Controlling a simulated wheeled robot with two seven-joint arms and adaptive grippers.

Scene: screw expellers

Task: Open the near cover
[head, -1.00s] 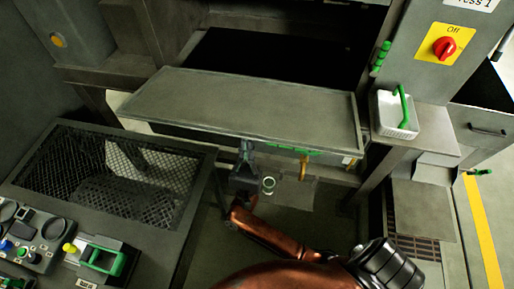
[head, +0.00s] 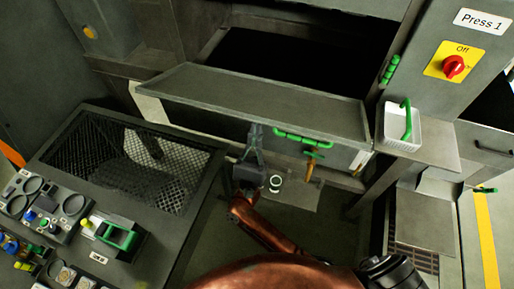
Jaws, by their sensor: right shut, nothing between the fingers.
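The near cover (head: 255,100) is a wide flat grey panel at the front of the press. Its near edge sits above a dark gap and a grey front face. A green bar handle (head: 302,138) shows just below the near edge, right of the middle. My right gripper (head: 254,130) is shut and empty. Its fingers point up at the underside of the cover's near edge, left of the green handle. I cannot tell whether they touch the cover. My left gripper is out of view.
A mesh-topped grey box (head: 125,175) stands at the left, with a control panel (head: 45,210) in front. A white basket (head: 402,128) with a green handle is to the right, below a red switch (head: 453,67). A dark opening (head: 300,50) lies behind the cover.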

